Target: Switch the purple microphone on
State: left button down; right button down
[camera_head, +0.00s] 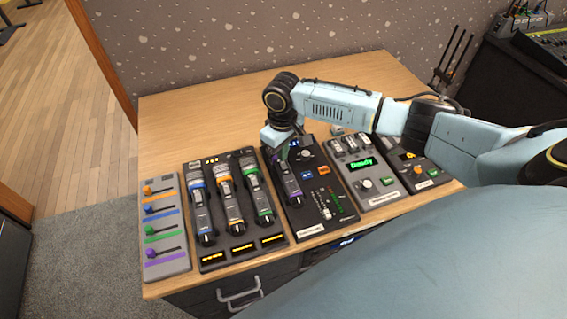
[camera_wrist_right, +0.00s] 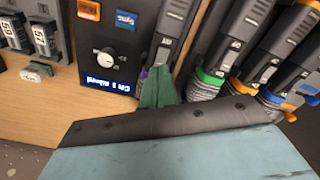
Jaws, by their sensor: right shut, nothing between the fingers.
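The purple microphone (camera_head: 291,188) lies on a dark panel with a knob and buttons, in the middle of the table. Its grey body also shows in the right wrist view (camera_wrist_right: 173,32), with a little purple visible beside my fingers. My right gripper (camera_head: 282,152) is shut and empty, reaching down at the far end of this microphone. In the wrist view its green fingertips (camera_wrist_right: 159,82) overlap the microphone's purple-ringed end; I cannot tell whether they touch it. The switch's position is too small to tell. My left gripper is not in view.
A dark rack (camera_head: 246,247) to the left holds blue, orange and green microphones. Left of it is a grey panel (camera_head: 165,268) with coloured faders. To the right are a unit with a green display (camera_head: 361,163) and another device (camera_head: 411,163). The table's back left (camera_head: 190,115) is clear.

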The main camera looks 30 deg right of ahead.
jog(key=shift+f+b, duration=0.35)
jog(key=shift+f, duration=0.65)
dwell(0.5)
notch_tip(320, 180, up, 7)
jog(key=p, duration=0.8)
jog(key=shift+r+p, duration=0.1)
jog(key=shift+p, duration=0.3)
